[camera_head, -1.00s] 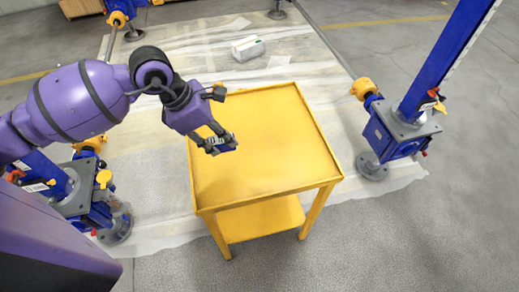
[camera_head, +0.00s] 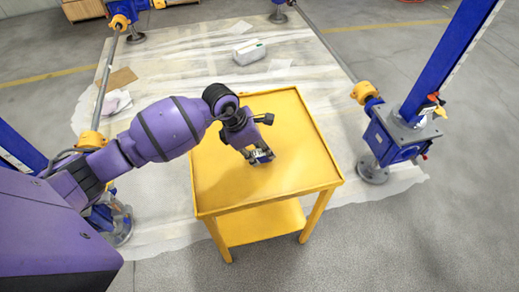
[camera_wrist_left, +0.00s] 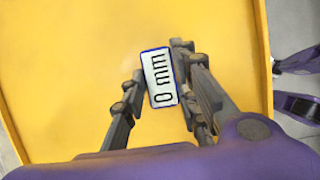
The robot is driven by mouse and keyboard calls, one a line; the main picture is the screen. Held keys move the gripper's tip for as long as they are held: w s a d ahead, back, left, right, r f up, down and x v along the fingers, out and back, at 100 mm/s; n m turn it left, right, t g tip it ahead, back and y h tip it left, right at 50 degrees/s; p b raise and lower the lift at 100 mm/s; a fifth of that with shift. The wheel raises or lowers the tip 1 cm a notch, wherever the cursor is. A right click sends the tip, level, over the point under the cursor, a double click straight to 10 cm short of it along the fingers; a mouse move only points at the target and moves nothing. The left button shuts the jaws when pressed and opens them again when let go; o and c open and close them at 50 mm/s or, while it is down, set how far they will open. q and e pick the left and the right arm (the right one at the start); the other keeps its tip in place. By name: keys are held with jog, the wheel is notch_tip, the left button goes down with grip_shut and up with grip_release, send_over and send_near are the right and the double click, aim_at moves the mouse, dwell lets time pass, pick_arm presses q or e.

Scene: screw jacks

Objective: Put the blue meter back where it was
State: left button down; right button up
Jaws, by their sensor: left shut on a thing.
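The blue meter (camera_wrist_left: 160,77) is a small block with a blue rim and a white face reading "0 mm" in the left wrist view. My left gripper (camera_wrist_left: 158,92) is shut on it, one finger on each side. In the head view my left gripper (camera_head: 260,158) is over the middle of the yellow table (camera_head: 225,185), and the meter there is mostly hidden by the fingers. I cannot tell whether the meter touches the table top. My right gripper does not show clearly in the head view.
The table top is otherwise bare, with a raised rim. A blue screw jack (camera_head: 395,135) stands right of the table. More jacks stand at the left and back.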

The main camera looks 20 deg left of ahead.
pick_arm(q)
jog(key=shift+f, duration=0.15)
jog(key=c, duration=1.4)
grip_release()
jog(key=shift+r, duration=0.35)
jog(key=v, duration=1.1)
jog(key=shift+s+a+r, duration=0.15)
jog(key=shift+a+r, duration=0.05)
jog(key=shift+r, duration=0.1)
